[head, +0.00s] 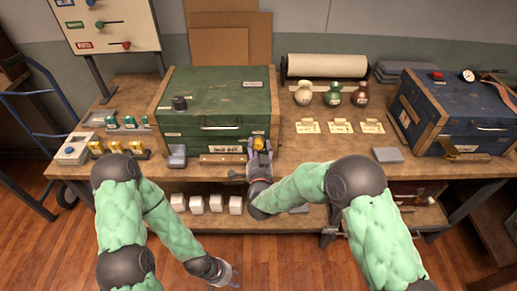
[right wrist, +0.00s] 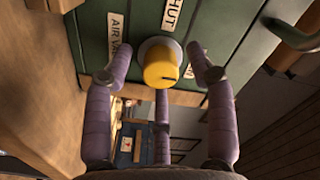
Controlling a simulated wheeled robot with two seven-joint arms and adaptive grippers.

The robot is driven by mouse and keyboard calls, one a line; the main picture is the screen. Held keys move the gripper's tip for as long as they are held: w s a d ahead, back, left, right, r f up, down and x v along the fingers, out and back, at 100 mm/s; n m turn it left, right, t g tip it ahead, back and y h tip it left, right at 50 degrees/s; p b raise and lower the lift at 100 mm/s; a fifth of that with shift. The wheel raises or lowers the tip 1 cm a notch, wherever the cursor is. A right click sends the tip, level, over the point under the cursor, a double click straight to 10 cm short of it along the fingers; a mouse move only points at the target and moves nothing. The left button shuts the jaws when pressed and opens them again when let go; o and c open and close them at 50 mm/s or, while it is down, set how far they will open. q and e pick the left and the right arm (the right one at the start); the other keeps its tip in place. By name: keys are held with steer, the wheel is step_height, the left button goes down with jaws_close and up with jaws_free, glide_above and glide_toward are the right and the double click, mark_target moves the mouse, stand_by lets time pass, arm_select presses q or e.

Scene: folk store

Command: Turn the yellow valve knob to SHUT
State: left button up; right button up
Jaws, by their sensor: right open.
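The yellow valve knob (head: 260,143) is on the front face of the green chest (head: 215,88). In the right wrist view the knob (right wrist: 160,66) shows a dark pointer mark at its lower right, away from the SHUT label (right wrist: 172,14). An AIR VALVE label (right wrist: 117,36) is to its left. My right gripper (head: 261,153) is open in front of the knob; its fingers (right wrist: 158,78) spread around it with visible gaps at the sides. Contact by the lower finger cannot be told. My left gripper (head: 230,276) hangs low in front of the bench; its finger state is unclear.
The wooden bench (head: 300,160) holds a grey box (head: 177,156) left of the knob, several small vases (head: 332,97), cards (head: 340,127) and a blue chest (head: 455,110). White blocks (head: 215,204) stand on the shelf below. Floor in front is clear.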

jaws_close()
steer(key=n, duration=0.4)
steer(key=shift+r+p, duration=0.1)
steer(key=shift+p, duration=0.2)
steer(key=n+p, duration=0.1)
steer(key=n, duration=0.3)
steer(key=shift+n, duration=0.4)
steer(key=n+p, duration=0.1)
steer(key=n, duration=0.3)
steer(key=shift+n, duration=0.3)
steer(key=shift+n+h+p, duration=0.3)
steer(key=shift+n+p, duration=0.55)
steer(key=shift+n, duration=1.25)
